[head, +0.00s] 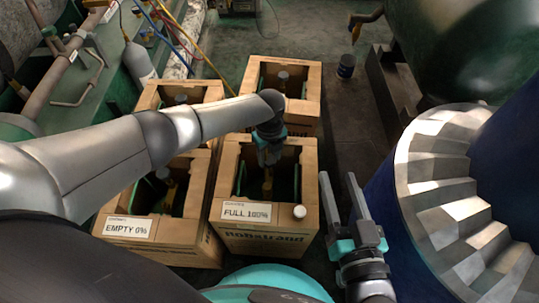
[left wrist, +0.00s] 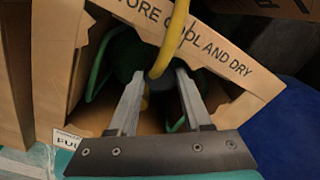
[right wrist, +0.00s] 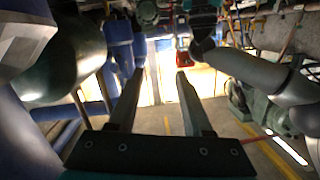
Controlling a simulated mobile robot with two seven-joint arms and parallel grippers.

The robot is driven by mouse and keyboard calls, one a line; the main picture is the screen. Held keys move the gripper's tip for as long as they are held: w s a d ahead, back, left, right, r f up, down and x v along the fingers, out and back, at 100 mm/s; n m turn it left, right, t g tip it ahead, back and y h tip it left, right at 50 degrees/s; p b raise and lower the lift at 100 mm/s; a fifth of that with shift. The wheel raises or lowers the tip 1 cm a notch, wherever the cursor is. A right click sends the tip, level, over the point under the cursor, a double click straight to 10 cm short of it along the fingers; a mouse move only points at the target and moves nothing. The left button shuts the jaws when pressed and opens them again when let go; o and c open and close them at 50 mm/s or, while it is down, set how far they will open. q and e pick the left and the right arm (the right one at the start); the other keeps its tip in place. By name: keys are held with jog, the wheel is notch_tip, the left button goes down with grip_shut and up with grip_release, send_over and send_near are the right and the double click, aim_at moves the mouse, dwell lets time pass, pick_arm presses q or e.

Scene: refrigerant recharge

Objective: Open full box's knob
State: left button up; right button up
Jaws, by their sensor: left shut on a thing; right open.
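The full box (head: 262,238) is an open cardboard box labelled "FULL 100%" in the head view. My left gripper (head: 268,162) reaches down into its opening from above. In the left wrist view, the left gripper (left wrist: 161,75) is shut on a dark grey knob (left wrist: 158,77), with a yellow hose (left wrist: 175,32) by it. Green parts of the cylinder (left wrist: 97,72) show inside the box. The knob's underside and the valve are mostly hidden. My right gripper (head: 339,182) is open and empty, to the right of the full box.
The box labelled "EMPTY 0%" (head: 190,243) stands left of the full box, with two more boxes behind. A white round cap (head: 299,211) is on the full box's front rim. A large blue and metal object (head: 435,175) is close on the right.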

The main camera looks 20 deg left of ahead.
pick_arm(q)
grip_shut()
